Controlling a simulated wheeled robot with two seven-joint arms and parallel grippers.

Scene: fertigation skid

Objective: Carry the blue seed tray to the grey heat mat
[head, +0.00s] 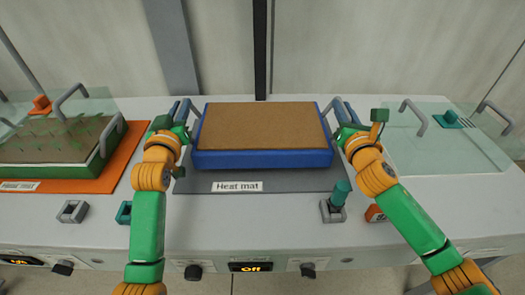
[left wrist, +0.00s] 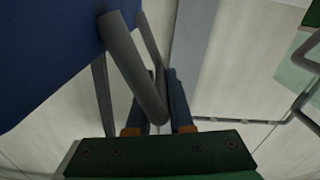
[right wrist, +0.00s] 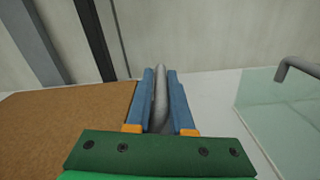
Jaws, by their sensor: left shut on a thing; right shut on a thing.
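The blue seed tray (head: 262,158), filled with brown soil, sits over the grey heat mat (head: 300,181) in the head view. The mat's label reads "Heat mat". I cannot tell whether the tray rests on the mat or hangs just above it. My left gripper (head: 184,112) is shut on the tray's left grey handle, which shows in the left wrist view (left wrist: 138,75). My right gripper (head: 343,112) is shut on the right grey handle, which stands between the blue fingers in the right wrist view (right wrist: 160,98). The tray looks level.
An orange mat (head: 120,165) with a green tray (head: 60,172) of seedlings under a clear cover is at left. A clear cover (head: 440,150) lies at right. A teal-topped lever (head: 338,195) stands at the mat's front right. A front display (head: 250,267) reads "Off".

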